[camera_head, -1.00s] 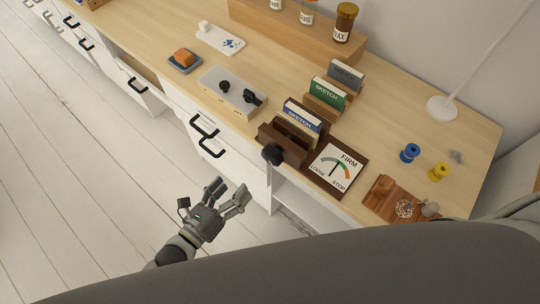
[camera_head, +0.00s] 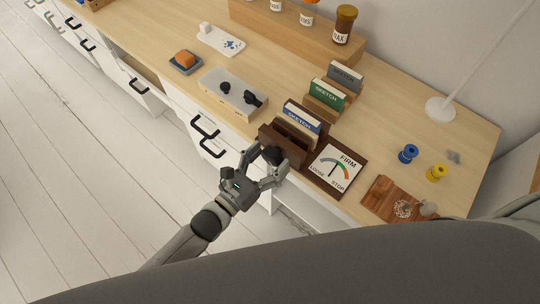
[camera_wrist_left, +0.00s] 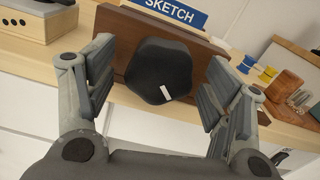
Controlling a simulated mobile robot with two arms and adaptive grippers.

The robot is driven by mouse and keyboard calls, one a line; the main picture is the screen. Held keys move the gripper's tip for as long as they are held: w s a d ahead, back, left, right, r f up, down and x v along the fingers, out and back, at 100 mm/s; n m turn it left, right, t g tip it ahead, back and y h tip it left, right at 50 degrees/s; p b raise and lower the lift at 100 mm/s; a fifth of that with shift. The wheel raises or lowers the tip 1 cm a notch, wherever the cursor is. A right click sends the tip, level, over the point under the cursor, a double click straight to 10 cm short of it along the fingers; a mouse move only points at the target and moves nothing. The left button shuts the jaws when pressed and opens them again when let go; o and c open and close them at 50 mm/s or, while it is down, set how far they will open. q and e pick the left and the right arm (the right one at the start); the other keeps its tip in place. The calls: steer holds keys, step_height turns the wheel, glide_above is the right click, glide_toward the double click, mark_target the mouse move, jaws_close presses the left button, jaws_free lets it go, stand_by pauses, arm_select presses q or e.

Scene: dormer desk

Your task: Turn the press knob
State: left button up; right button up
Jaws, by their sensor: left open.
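The press knob (camera_wrist_left: 158,72) is black with rounded lobes and a white mark, on the front of the brown wooden press (camera_head: 283,146). In the head view the knob (camera_head: 272,155) is partly covered by my left gripper (camera_head: 266,166). In the left wrist view my left gripper (camera_wrist_left: 155,88) is open, with one finger on each side of the knob and a visible gap to each. My right gripper is not in view.
Sketch boxes (camera_head: 302,118) stand behind the press. A wooden board (camera_head: 392,199), a blue spool (camera_head: 408,153) and a yellow spool (camera_head: 437,172) are to the right. Drawer handles (camera_head: 205,132) stick out below the desk edge.

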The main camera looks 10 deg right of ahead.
arm_select(q)
steer(key=shift+w+d, duration=0.2)
steer(key=shift+d, duration=0.05)
steer(key=c, duration=1)
steer(key=shift+c, duration=0.2)
steer(key=shift+n, duration=3.6)
steer(key=o, duration=1)
